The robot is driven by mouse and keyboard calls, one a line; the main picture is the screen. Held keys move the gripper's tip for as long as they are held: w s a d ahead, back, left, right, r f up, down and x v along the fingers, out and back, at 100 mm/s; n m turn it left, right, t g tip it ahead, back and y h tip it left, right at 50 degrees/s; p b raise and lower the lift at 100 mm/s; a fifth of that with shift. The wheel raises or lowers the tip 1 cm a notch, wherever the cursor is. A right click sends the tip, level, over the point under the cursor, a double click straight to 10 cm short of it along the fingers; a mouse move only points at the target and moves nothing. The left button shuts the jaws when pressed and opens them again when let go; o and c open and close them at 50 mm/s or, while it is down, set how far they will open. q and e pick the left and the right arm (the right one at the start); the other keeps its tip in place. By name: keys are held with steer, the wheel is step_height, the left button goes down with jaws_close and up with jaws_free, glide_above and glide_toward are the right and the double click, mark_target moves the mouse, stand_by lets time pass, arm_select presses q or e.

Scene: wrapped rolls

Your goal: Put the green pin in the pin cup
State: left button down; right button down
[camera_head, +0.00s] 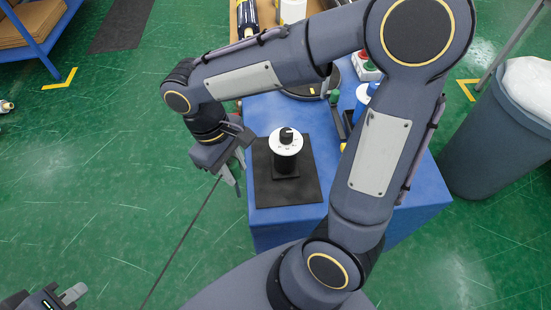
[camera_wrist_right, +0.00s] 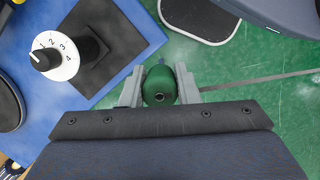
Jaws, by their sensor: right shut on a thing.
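My right gripper (camera_head: 235,172) is over the left edge of the blue table in the head view. In the right wrist view its two grey fingers (camera_wrist_right: 160,88) are shut on the green pin (camera_wrist_right: 160,84), whose rounded end faces the camera. The pin is not clearly visible in the head view. My left gripper (camera_head: 70,296) is at the bottom left corner, partly cut off, and its opening cannot be told. I cannot identify the pin cup for certain in either view.
A white numbered dial with a black knob (camera_head: 286,143) stands on a black mat (camera_head: 262,187) on the blue table (camera_head: 289,229), right of my right gripper. Blue containers (camera_head: 362,101) stand behind my arm. A grey bin (camera_head: 497,140) is at right.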

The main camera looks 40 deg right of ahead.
steer(key=w+d+f, duration=0.4)
steer(key=d+f, duration=0.6)
steer(key=f, duration=0.1)
steer(key=shift+d+f+p, duration=0.25)
steer(key=shift+f+p, duration=0.15)
steer(key=shift+f, duration=0.2)
steer(key=c, duration=1.4)
jaws_free()
